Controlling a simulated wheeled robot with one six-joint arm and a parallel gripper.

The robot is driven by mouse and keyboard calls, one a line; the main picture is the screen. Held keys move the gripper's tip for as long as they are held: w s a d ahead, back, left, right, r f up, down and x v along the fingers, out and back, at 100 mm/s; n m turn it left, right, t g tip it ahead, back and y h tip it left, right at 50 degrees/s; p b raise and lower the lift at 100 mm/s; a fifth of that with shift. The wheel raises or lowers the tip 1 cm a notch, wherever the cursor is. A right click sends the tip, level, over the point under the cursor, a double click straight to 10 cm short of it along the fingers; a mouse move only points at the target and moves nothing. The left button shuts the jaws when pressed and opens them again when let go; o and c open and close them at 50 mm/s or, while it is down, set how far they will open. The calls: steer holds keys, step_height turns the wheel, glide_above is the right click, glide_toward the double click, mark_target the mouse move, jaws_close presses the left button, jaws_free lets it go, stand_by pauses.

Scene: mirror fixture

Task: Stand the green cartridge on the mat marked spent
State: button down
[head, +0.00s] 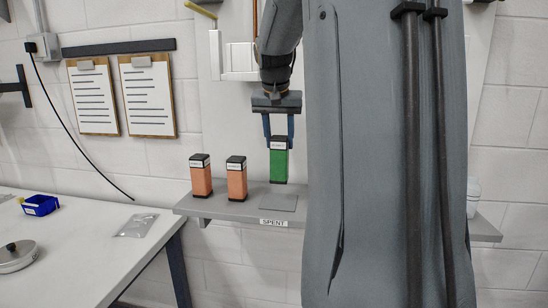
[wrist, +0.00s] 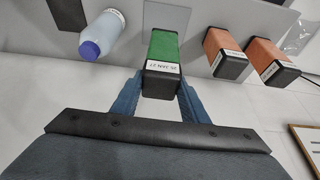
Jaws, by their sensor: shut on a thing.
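The green cartridge (head: 279,165) is upright between the fingers of my gripper (head: 278,138), which is shut on its upper end. In the wrist view, the green cartridge (wrist: 163,50) shows its black top with a white dated label between the two blue fingers. The grey mat (head: 278,202) lies on the shelf behind a tag reading SPENT. The cartridge's lower end appears at or over the mat's back part in the head view. I cannot tell whether it touches. In the wrist view the mat (wrist: 153,14) shows around the cartridge's far end.
Two orange cartridges (head: 200,176) (head: 236,179) stand on the shelf (head: 215,208) to the left of the mat. In the wrist view, a white bottle with a blue cap (wrist: 102,36) is on the cartridge's other side, near a dark patch (wrist: 65,14). A white table (head: 70,250) stands at lower left.

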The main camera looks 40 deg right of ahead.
mark_target(280, 162)
step_height(280, 162, down, 2)
steer(key=shift+f+p, duration=0.1)
steer(key=shift+p, duration=0.25)
step_height(280, 162, down, 4)
steer(key=shift+r+p, duration=0.1)
steer(key=shift+p, duration=0.6)
steer(key=shift+w+d+f+p, duration=0.15)
steer(key=shift+f+p, duration=0.25)
steer(key=shift+f, duration=0.25)
steer(key=c, duration=1)
jaws_free()
steer(key=shift+c, duration=0.2)
